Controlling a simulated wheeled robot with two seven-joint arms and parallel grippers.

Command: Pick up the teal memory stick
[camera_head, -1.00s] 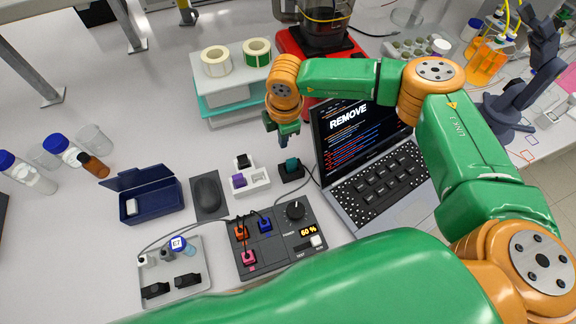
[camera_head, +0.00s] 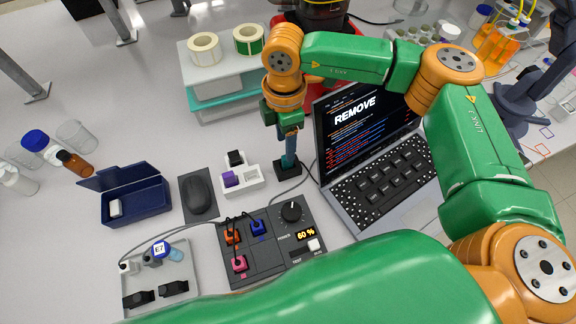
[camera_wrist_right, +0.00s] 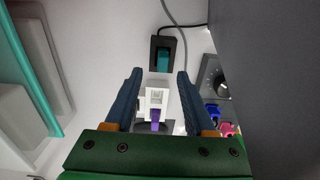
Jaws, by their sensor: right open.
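The teal memory stick (camera_wrist_right: 163,59) stands in a small black holder (camera_wrist_right: 162,43) at the top centre of the right wrist view. In the head view the stick (camera_head: 288,161) is mostly hidden behind my right gripper's fingers, and the black holder (camera_head: 288,170) shows just under them. My right gripper (camera_head: 289,150) points down above the holder. In the wrist view its two blue fingers (camera_wrist_right: 158,74) are open, with the stick ahead of their tips, between their lines and not gripped. My left gripper is not in view.
A white holder (camera_head: 246,188) with purple and black sticks stands just left of the black holder. The laptop (camera_head: 383,215) is close on the right. A control box (camera_head: 268,268) with cables lies in front. A label-roll stand (camera_head: 238,65) is behind.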

